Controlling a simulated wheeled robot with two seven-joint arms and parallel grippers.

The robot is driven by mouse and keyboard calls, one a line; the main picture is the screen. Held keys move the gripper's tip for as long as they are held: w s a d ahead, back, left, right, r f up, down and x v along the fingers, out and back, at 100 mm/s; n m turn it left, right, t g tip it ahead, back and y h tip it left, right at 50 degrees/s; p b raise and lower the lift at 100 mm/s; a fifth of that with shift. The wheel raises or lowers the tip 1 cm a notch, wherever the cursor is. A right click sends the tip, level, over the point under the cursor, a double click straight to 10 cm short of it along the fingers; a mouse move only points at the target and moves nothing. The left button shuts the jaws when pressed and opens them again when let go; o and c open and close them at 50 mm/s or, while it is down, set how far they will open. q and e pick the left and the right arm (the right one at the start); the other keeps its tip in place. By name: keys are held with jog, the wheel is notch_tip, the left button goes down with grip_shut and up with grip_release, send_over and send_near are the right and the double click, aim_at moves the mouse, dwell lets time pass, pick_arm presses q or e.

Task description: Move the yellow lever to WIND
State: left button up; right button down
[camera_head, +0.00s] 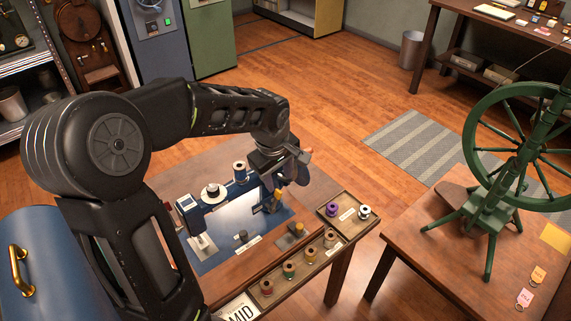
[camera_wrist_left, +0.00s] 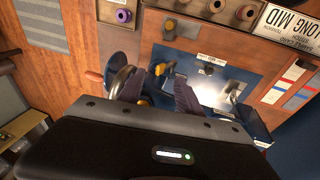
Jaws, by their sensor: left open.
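The blue machine plate (camera_head: 225,240) lies on the wooden table and carries a white-headed post, a dark knob and spools. A yellow lever (camera_wrist_left: 160,69) on a dark mount shows in the left wrist view, between the finger ends. In the head view a yellow piece (camera_head: 277,196) shows beside the fingers, partly hidden by them. My left gripper (camera_head: 272,200) hangs over the right end of the plate; its open fingers (camera_wrist_left: 153,78) stand either side of the lever in the wrist view. Whether they touch it I cannot tell. The plate's labels are too small to read.
A wooden tray (camera_head: 346,228) with several thread spools borders the plate. A small block with a yellow knob (camera_head: 297,229) stands close by. A green spinning wheel (camera_head: 490,205) stands on the right table. A blue case (camera_head: 40,275) is at lower left.

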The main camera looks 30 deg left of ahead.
aim_at(279, 194)
pick_arm(q)
jog(key=shift+s+a+r, duration=0.1)
jog(key=shift+a+r, duration=0.15)
jog(key=shift+r, duration=0.1)
jog(key=shift+f, duration=0.25)
jog(key=shift+b+x, duration=2.3)
jog(key=shift+x, duration=1.8)
jog(key=shift+r, duration=0.2)
jog(key=shift+f+b, duration=0.35)
jog(key=shift+a, duration=0.1)
jog(key=shift+s+a+r, duration=0.1)
jog(key=shift+s+r, duration=0.05)
jog(key=shift+s, duration=0.2)
